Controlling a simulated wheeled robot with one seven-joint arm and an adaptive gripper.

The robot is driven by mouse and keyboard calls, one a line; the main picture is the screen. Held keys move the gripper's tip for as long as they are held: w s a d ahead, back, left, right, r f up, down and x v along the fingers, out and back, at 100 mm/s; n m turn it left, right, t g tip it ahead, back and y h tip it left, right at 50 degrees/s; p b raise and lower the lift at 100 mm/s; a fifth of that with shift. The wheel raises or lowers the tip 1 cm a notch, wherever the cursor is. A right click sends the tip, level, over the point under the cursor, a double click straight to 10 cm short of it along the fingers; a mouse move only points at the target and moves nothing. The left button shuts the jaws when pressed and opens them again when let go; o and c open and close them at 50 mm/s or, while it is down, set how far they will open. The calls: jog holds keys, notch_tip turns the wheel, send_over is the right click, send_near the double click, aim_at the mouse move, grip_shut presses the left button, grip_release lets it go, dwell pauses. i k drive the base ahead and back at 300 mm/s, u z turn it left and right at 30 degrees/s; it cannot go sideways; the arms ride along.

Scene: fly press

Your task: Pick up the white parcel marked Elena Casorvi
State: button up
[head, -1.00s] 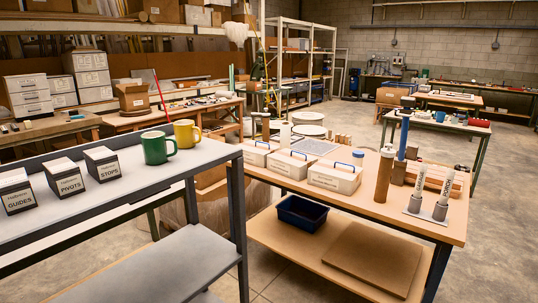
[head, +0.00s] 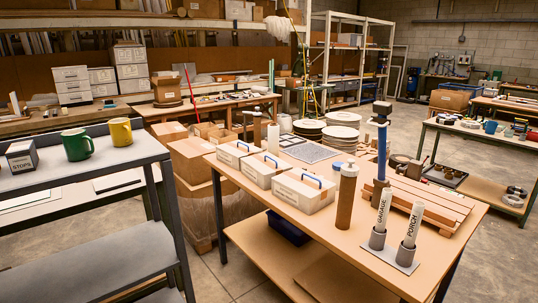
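Three white box-shaped parcels with blue handles stand in a row on the wooden-topped table: a left one (head: 236,154), a middle one (head: 268,170) and a right one (head: 303,192). Each has small dark lettering on its front that is too small to read. I cannot tell which, if any, is marked Elena Casorvi. My gripper is not in view.
A brown cylinder (head: 345,196), a blue post (head: 382,150) and tubes marked GARAGE (head: 383,212) and PORCH (head: 413,226) stand right of the parcels. A grey bench (head: 100,170) with green and yellow mugs is left.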

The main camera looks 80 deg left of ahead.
aim_at(230, 153)
jog(key=i, duration=1.15)
jog(key=u, duration=3.7)
jog(key=i, duration=0.75)
jog(key=u, duration=0.05)
